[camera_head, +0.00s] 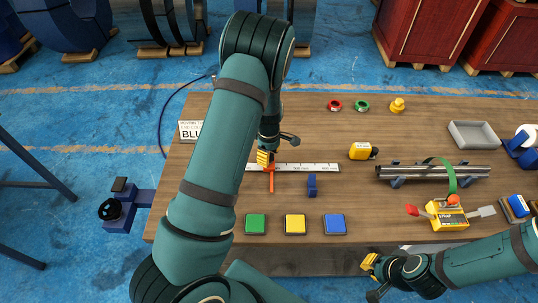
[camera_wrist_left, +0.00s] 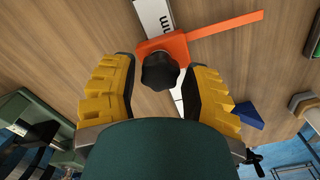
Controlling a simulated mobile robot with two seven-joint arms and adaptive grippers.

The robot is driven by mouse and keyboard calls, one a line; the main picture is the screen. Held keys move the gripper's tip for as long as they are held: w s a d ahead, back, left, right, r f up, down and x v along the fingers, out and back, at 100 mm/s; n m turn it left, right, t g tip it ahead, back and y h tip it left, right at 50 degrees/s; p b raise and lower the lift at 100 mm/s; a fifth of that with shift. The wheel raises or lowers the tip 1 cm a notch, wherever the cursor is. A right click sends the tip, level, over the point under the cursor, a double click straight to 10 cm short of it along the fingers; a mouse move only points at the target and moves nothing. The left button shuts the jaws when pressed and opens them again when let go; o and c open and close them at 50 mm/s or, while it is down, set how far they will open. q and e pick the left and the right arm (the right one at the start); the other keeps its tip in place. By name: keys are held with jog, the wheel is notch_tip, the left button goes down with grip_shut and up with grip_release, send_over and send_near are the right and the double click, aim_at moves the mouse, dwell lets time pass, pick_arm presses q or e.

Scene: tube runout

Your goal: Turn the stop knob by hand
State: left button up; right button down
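An orange stop (camera_head: 271,180) sits across the white ruler strip (camera_head: 310,168) on the wooden table. In the left wrist view the orange stop (camera_wrist_left: 215,28) carries a black lobed knob (camera_wrist_left: 159,70). My left gripper (camera_head: 264,158) is low over the stop and hides the knob in the head view. In the left wrist view its yellow fingers (camera_wrist_left: 158,88) are apart, one on each side of the knob, with visible gaps. My right gripper (camera_head: 371,270) is in front of the table's near edge, away from the stop; its finger gap is unclear.
A blue block (camera_head: 311,185) stands just right of the stop. Green (camera_head: 256,224), yellow (camera_head: 295,224) and blue (camera_head: 334,224) pads lie in front. A yellow tape measure (camera_head: 362,151) and a metal tube (camera_head: 432,172) on supports lie to the right.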

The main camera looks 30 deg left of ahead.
pick_arm(q)
jog(key=shift+o, duration=0.7)
jog(key=shift+r, duration=0.15)
notch_tip(320, 180, up, 6)
jog(key=p, duration=0.5)
notch_tip(320, 180, up, 12)
jog(key=shift+s+f, duration=0.1)
jog(key=shift+f, duration=0.1)
